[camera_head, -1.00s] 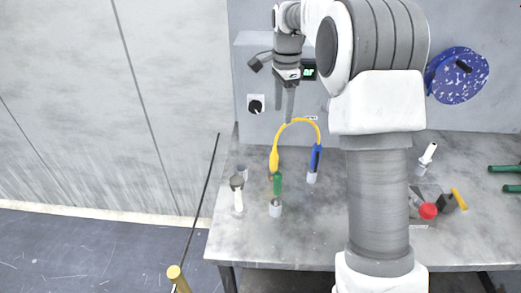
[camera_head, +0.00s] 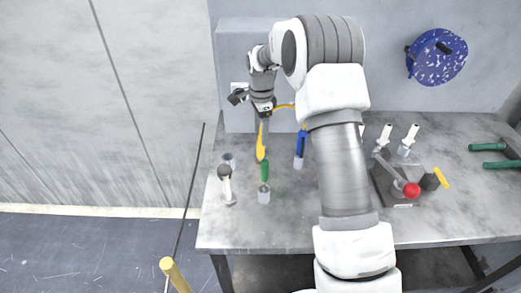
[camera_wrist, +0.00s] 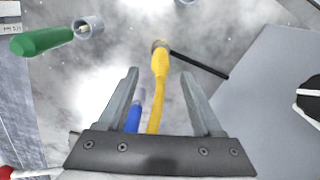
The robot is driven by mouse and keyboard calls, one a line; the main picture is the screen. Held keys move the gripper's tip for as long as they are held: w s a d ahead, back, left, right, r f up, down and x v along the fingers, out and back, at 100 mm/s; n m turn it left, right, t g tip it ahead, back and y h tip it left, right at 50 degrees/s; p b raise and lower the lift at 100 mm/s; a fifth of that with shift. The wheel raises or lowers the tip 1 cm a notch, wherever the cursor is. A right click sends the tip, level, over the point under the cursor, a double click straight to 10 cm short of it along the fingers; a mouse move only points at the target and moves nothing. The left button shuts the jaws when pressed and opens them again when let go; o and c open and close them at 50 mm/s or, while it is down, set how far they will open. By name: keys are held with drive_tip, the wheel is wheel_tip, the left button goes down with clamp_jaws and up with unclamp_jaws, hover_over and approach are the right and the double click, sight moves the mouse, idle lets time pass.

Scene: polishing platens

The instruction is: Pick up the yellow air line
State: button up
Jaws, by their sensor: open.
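The yellow air line has a thick yellow end (camera_head: 261,147) standing on the grey table and a thin hose arching right to a blue handle (camera_head: 301,143). My gripper (camera_head: 263,128) is above and around the top of the yellow end, pointing down, partly hiding the hose. In the wrist view, the open jaws of my gripper (camera_wrist: 160,72) have the yellow air line (camera_wrist: 158,95) between them, with a visible gap on each side. The blue handle (camera_wrist: 133,117) also shows low between the fingers, farther back. No grip on the line is visible.
A green handle (camera_head: 265,171) in a grey holder and a white tool (camera_head: 226,183) stand close in front. A fixture with a red knob (camera_head: 411,190) is at right. A grey wall panel stands behind. The table's (camera_head: 270,235) front strip is clear.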

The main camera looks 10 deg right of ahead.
sight(261, 150)
drive_tip(key=shift+a+f+p, duration=0.1)
drive_tip(key=shift+f+p, duration=0.25)
drive_tip(key=shift+f, duration=2.3)
clamp_jaws()
